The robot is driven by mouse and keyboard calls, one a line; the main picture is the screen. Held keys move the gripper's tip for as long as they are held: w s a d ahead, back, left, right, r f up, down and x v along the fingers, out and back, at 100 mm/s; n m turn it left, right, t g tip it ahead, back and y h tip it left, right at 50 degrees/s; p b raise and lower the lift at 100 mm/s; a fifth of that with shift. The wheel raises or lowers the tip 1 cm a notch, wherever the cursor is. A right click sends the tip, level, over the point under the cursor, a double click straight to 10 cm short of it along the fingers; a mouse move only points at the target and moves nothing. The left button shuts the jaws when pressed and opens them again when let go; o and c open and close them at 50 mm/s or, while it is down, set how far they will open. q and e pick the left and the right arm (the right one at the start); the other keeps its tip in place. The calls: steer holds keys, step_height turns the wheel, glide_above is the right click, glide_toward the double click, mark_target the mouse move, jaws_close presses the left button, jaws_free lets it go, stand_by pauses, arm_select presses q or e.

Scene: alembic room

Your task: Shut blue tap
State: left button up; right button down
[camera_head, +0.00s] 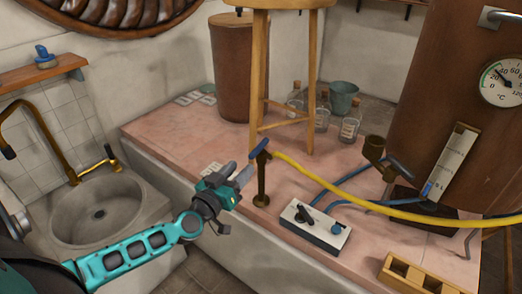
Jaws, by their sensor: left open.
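A blue tap lever (257,150) sits on top of an upright brass post (261,182) on the pink platform, and slants down and left toward my gripper. My left gripper (236,184) is open, just left of the post and close to the lever's lower end. I cannot tell whether it touches the lever. A second blue lever (401,168) is beside a brass cup-shaped fitting (374,149) at the brown boiler. My right gripper is not in view.
A yellow hose (340,196) runs from the post top to the right. A wooden stool (258,80) stands behind the post. A white control box (316,226), blue tubes and a wooden rack (421,280) lie right of it. A stone sink (100,212) is at left.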

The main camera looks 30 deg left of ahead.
mark_target(258, 149)
arm_select(q)
steer(key=w, duration=0.3)
steer(key=w+b, duration=0.1)
steer(key=w, duration=0.3)
steer(key=w+b, duration=0.1)
steer(key=w, duration=0.2)
steer(key=shift+w+a, duration=0.2)
steer(key=shift+a, duration=0.05)
steer(key=shift+c, duration=0.2)
jaws_close()
